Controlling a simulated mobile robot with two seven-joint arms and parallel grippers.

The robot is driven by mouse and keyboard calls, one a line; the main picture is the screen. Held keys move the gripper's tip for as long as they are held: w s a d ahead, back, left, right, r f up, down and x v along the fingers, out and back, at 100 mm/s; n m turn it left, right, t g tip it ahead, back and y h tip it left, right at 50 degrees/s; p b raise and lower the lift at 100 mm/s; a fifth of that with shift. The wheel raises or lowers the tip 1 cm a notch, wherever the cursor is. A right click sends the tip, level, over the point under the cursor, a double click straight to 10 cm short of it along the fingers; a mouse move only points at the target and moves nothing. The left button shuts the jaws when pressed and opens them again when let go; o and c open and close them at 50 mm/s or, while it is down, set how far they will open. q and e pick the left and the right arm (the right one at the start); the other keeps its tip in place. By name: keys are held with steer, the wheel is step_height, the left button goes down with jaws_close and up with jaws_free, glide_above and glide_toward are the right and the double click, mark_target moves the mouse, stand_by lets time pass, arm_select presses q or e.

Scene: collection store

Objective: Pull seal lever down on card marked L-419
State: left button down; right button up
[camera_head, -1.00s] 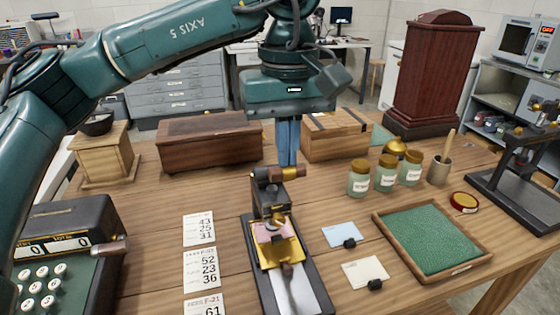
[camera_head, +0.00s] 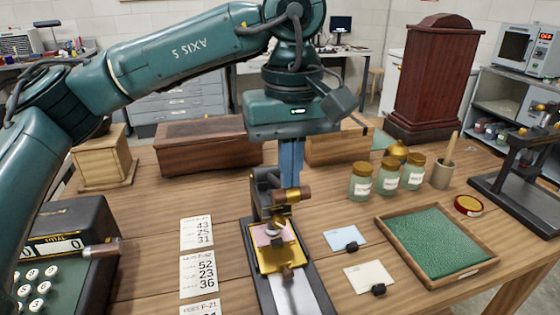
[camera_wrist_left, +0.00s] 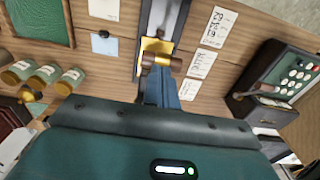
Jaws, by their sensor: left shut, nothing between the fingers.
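The seal press (camera_head: 318,297) stands at the front middle of the table, a black base with a brass plate. A pink card (camera_head: 262,236) lies on the plate under the press head; I cannot read any marking on it. The lever's wooden handle (camera_head: 292,194) sticks out to the right above the card, and it also shows in the wrist view (camera_wrist_left: 162,61). My left gripper (camera_head: 291,178) points down, its blue fingers shut and empty, right at the lever. The fingertips are partly hidden by the lever, so contact is hard to tell; they also show in the wrist view (camera_wrist_left: 160,78).
A blue card (camera_head: 343,237) and a cream card (camera_head: 367,275) lie right of the press, near a green-lined tray (camera_head: 480,262). Several jars (camera_head: 362,182) stand behind. Printed number cards (camera_head: 198,275) and an adding machine (camera_head: 70,255) are left. A wooden box (camera_head: 200,150) is behind.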

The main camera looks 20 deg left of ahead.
mark_target(291, 200)
arm_select(q)
steer(key=shift+f, duration=0.2)
arm_select(e)
steer(key=shift+s+f, duration=0.15)
steer(key=shift+f, duration=0.2)
